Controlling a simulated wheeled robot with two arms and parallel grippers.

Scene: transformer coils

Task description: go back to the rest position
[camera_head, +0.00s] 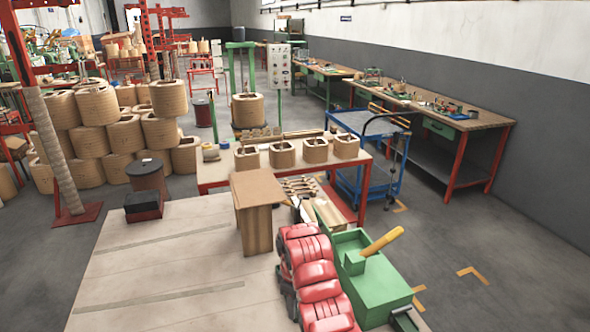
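A red, jointed shape (315,275) rises from the bottom edge, right of the middle; it looks like my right arm. My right gripper (299,210) seems to be at its far end, small and dark, by the front edge of the work table (222,169). I cannot make out its fingers or whether it holds anything. My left arm and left gripper are not in view.
A green machine (375,285) with a yellow handle stands close on the right. A cardboard-coloured box (257,190) stands ahead. Several coils (282,154) sit on the work table. A blue cart (372,135) is behind it.

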